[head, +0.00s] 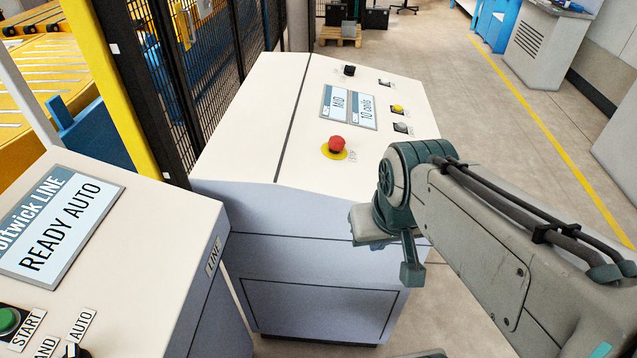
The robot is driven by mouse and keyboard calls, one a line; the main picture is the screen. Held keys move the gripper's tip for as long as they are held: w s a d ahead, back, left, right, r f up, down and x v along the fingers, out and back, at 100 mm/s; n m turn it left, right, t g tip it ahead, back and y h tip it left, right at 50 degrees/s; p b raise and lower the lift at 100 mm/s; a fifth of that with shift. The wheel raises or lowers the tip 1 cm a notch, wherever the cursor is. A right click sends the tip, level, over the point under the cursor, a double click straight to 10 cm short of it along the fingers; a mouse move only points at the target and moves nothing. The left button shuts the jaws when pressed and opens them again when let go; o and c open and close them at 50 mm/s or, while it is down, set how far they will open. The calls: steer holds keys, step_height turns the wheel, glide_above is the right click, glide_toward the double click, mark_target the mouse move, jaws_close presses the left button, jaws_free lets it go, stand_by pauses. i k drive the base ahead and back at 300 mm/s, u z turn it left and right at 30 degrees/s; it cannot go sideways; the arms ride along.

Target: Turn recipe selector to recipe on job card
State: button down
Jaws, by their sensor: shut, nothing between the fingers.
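A black knob (349,70), likely the recipe selector, sits at the far end of the cream sloped console; its pointer direction and labels are too small to read. Below it, a two-part display (348,107) reads "MID" and "10 coils". No job card can be made out. My gripper (412,272) hangs in front of the near right corner of the console, well apart from the knob. It is shut and empty, and part of it is hidden behind my wrist.
A second console (130,215) at left shows "READY AUTO". A black mesh fence (215,60) stands behind. Open floor (480,110) lies right.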

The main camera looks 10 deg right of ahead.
mark_target(349, 70)
steer(key=k, duration=1)
steer(key=z, duration=1.4)
steer(key=i, duration=3.8)
steer(key=u, duration=1.85)
